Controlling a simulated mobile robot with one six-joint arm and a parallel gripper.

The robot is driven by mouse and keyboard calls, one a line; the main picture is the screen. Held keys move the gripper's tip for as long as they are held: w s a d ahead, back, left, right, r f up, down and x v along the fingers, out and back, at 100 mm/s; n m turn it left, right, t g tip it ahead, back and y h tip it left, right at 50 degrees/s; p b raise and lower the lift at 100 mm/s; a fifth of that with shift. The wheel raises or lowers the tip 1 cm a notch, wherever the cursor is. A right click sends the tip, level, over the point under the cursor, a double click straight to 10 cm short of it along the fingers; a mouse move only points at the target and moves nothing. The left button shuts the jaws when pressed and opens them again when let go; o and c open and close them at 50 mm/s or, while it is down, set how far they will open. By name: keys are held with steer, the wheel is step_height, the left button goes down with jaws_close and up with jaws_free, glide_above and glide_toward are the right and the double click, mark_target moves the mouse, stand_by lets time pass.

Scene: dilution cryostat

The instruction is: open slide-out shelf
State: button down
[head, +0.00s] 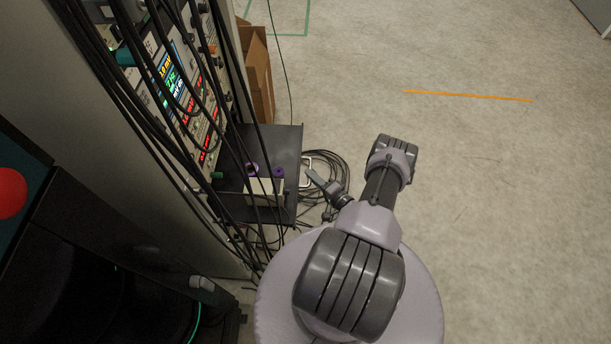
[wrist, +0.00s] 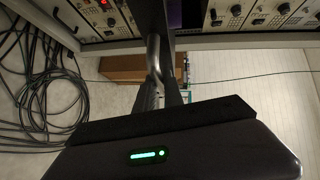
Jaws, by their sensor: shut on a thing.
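The slide-out shelf (head: 284,143) is a dark flat plate that stands out from the instrument rack in the head view. A pale bracket handle (head: 307,158) is on its right edge. My gripper (head: 314,179) is at this handle, with the arm reaching in from the lower right. In the wrist view the shelf (wrist: 152,14) shows as a dark upright strip, with the grey handle (wrist: 153,52) along it. My gripper (wrist: 160,92) is shut on the handle there. The exact finger contact is small and partly hidden.
A rack of lit instruments (head: 172,85) stands left, with black cables hanging before it and over the shelf. A box with purple-topped parts (head: 264,190) is at the shelf's near end. Coiled cables (head: 335,167) lie on the floor. A cardboard box (head: 258,75) stands behind. Floor to the right is clear.

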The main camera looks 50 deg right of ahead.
stand_by(0.3)
steer(key=c, duration=1.5)
jaws_free()
steer(key=shift+o, duration=0.2)
steer(key=shift+s, duration=0.15)
steer(key=s+a+r+p, duration=0.2)
steer(key=s+p, duration=0.2)
steer(key=s, duration=1.3)
steer(key=shift+a+r+p, duration=0.15)
steer(key=shift+r+p, duration=0.15)
steer(key=shift+w, duration=0.1)
